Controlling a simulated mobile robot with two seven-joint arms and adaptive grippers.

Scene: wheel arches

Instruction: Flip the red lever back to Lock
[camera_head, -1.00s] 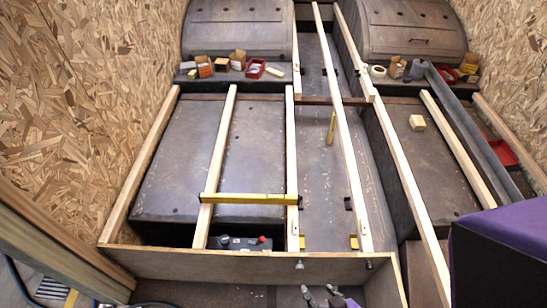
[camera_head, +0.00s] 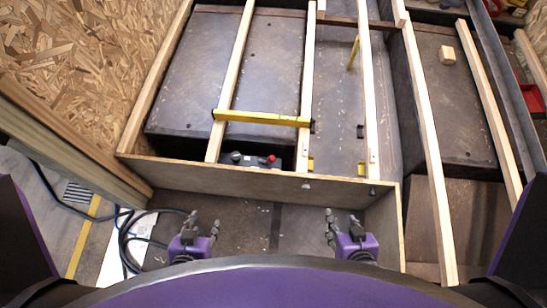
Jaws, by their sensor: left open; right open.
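The red lever (camera_head: 270,159) shows as a small red part on top of a dark box (camera_head: 245,160). The box sits low behind the front wooden board, between two long beams. At this size I cannot tell which position the lever is in. My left gripper (camera_head: 203,223) is open and empty, in front of the board and nearer to me than the lever, to its lower left. My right gripper (camera_head: 341,221) is open and empty, in front of the board, to the lever's lower right. Neither touches the lever.
The front wooden board (camera_head: 250,172) stands between my grippers and the lever. A yellow spirit level (camera_head: 262,118) lies across two beams just beyond the box. A black hose (camera_head: 130,235) lies coiled on the floor at left. A wood block (camera_head: 447,55) sits at right.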

